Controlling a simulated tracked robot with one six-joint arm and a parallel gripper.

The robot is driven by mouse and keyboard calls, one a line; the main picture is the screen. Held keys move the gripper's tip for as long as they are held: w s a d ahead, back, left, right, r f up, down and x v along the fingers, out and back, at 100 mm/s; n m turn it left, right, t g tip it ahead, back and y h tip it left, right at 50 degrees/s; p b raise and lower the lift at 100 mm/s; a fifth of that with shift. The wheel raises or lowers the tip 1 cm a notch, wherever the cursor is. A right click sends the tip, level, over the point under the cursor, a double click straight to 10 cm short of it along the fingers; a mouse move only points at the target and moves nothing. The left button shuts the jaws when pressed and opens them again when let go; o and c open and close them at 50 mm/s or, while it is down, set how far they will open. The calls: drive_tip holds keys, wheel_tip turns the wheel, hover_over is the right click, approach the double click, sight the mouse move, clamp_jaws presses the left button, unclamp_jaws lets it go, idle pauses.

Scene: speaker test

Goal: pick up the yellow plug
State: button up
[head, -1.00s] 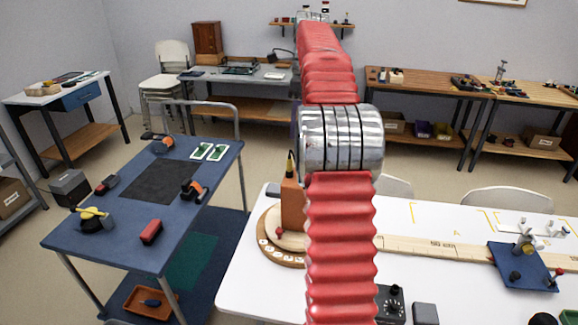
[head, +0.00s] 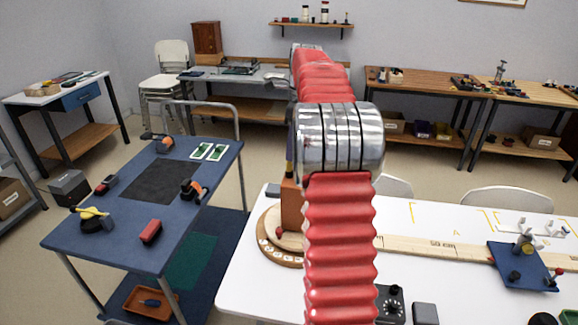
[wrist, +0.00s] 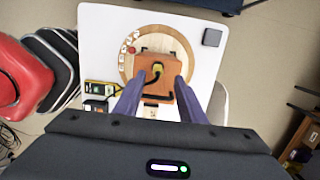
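The yellow plug (wrist: 157,68) sits on top of an orange-brown block (wrist: 163,90) in the wrist view, with a black cable beside it. The block stands on a round wooden board (wrist: 129,72) with pale tiles along its edge. My gripper (wrist: 160,80) is open, its two purple fingers pointing at the block on either side of the plug, with nothing between them. The remaining height is hard to tell. In the head view the block (head: 291,195) shows left of my red arm, which hides the plug and most of my gripper.
The white table (head: 250,285) also holds a wooden rail (head: 420,245), a blue plate (head: 520,268) and a black knobbed box (head: 390,303). A blue cart (head: 120,235) on the left carries several small tools. Two meter-like boxes (wrist: 98,97) lie left of the block.

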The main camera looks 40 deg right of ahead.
sight(289, 167)
drive_tip(key=f, duration=0.3)
drive_tip(key=a+f, duration=0.1)
drive_tip(key=shift+w+f, duration=0.2)
drive_tip(key=shift+f, duration=0.2)
drive_tip(key=shift+c, duration=0.2)
clamp_jaws()
